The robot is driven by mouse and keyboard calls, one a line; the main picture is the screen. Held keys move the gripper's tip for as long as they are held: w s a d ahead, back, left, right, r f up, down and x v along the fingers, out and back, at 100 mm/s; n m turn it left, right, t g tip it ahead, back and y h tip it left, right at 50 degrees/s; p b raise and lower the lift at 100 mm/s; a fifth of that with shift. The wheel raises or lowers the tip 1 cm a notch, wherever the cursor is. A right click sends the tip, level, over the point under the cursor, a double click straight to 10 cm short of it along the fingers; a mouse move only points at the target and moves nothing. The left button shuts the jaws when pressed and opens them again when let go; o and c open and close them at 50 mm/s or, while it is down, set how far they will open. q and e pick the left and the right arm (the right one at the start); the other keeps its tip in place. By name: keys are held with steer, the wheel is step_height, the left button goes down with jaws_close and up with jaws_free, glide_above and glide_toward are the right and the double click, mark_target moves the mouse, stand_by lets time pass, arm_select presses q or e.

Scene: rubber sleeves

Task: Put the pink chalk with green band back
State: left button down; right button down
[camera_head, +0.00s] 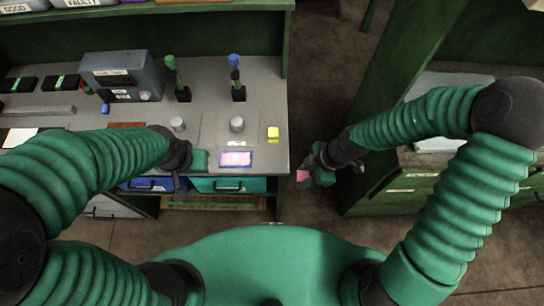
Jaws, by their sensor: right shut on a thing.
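A small pink thing (303,176), likely the pink chalk, shows at the tip of my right gripper (309,178). That gripper is shut on it, over the floor gap just right of the workbench's front right corner. The jaws cover most of the pink thing, and a green band cannot be told apart from the green gripper. My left gripper (188,168) is above the front edge of the workbench, near the blue and teal drawers. Its jaws are too small and partly hidden by the arm to tell whether they are open.
A green cabinet (400,100) stands at right. Bare floor lies between bench and cabinet.

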steer(key=p, duration=0.2)
glide_toward(268, 159)
steer(key=shift+s+a+f, duration=0.2)
steer(key=shift+a+f, duration=0.6)
steer(key=shift+f, duration=0.15)
steer(key=x, duration=0.3)
steer(key=shift+d+f, duration=0.3)
steer(key=shift+f, duration=0.05)
steer(key=shift+w+f, duration=0.1)
steer(key=shift+w, duration=0.05)
steer(key=c, duration=1.3)
jaws_free()
steer(key=shift+o, duration=1.4)
steer(key=shift+d, duration=0.1)
